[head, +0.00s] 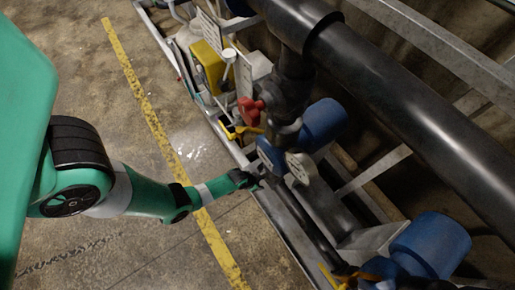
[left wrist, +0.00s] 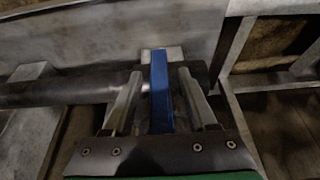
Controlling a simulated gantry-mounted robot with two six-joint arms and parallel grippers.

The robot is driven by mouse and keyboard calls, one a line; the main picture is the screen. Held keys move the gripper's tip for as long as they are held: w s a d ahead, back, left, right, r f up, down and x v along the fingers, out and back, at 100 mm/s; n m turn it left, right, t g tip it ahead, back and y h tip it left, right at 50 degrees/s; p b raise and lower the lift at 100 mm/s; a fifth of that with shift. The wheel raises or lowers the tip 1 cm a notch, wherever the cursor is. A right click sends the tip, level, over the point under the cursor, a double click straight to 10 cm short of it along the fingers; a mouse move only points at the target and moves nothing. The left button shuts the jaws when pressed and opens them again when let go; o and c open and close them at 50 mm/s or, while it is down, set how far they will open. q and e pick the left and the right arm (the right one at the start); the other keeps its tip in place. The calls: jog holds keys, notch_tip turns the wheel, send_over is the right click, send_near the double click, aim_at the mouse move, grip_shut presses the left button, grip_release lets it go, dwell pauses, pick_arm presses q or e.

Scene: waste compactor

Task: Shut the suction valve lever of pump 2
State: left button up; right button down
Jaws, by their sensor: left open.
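My left gripper (head: 256,181) reaches in from the left to the dark pipe beside the pump skid. In the left wrist view the two fingers of my left gripper (left wrist: 160,80) are apart, with a blue flat bar (left wrist: 161,95), apparently a valve lever, standing between them. A gap shows beside the bar, and I cannot tell whether either finger touches it. A blue round part (head: 269,155) and a pale round tag (head: 301,168) sit just beyond the gripper. No readable label shows which pump is number 2. My right gripper is out of view.
A red valve part (head: 250,110) and a yellow lever (head: 243,131) stand above the gripper. Blue motors (head: 322,122) (head: 432,246) and a large black pipe (head: 400,105) lie to the right. The floor left of the skid, with a yellow line (head: 150,105), is clear.

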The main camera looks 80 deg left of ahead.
pick_arm(q)
jog(key=shift+c, duration=0.3)
grip_shut()
dwell(1.1)
